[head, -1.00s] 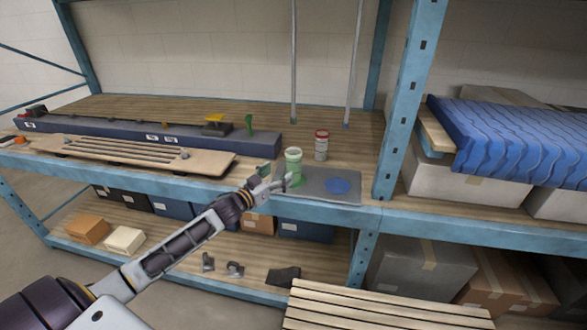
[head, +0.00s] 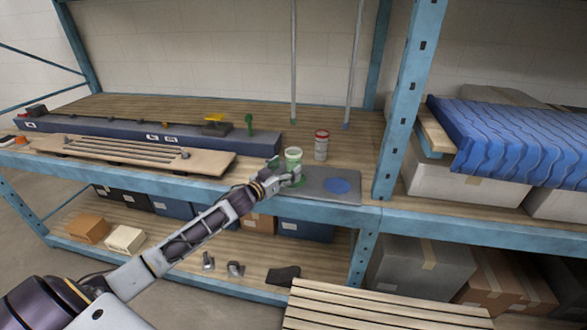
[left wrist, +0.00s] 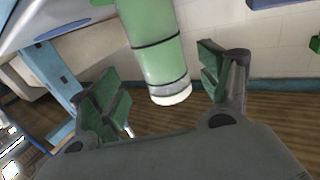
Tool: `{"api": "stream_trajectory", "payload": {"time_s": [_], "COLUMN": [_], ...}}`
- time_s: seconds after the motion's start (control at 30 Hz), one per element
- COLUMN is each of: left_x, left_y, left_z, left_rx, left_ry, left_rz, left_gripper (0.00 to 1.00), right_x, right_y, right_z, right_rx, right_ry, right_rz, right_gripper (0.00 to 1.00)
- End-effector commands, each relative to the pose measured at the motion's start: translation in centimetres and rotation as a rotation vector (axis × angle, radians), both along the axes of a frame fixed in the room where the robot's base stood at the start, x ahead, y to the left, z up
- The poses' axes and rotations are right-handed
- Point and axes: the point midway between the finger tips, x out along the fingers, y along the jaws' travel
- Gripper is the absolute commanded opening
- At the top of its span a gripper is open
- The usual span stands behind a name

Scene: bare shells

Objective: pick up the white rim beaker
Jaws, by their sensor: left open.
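The white rim beaker (head: 293,155) is pale green with a light rim. It stands upright on the grey mat (head: 318,194) near the shelf's front edge. My left gripper (head: 287,171) is open at the beaker and hides part of its lower body in the head view. In the left wrist view the green beaker (left wrist: 156,48) shows with dark bands and its white end downward in the picture. The open fingers of the left gripper (left wrist: 162,88) lie to either side of it in that picture, with visible gaps. My right gripper is not in view.
A red-rimmed container (head: 321,146) stands just behind and right of the beaker. A blue disc (head: 336,186) lies on the mat. A wooden slatted board (head: 130,155) and a long dark blue beam (head: 120,130) lie to the left. A blue shelf post (head: 408,100) rises at right.

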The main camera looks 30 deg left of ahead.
Motion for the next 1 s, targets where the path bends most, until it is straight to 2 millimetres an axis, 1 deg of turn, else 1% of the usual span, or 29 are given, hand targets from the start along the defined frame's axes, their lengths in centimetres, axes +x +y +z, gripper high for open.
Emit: {"api": "stream_trajectory", "payload": {"time_s": [0.27,0.47,1.0], "left_x": [0.0,0.5,3.8], "left_y": [0.0,0.0,-0.4], "left_z": [0.0,0.0,0.1], "left_rx": [-0.001,0.000,-0.001], "left_ry": [0.000,-0.001,-0.001], "left_rz": [0.000,0.001,0.000], "left_gripper": [0.77,0.77,0.77], "right_x": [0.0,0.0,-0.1], "right_y": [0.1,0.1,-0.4], "right_z": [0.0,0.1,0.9], "right_rx": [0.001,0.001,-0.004], "right_ry": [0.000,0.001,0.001], "right_rz": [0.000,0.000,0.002], "right_gripper": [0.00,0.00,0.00]}}
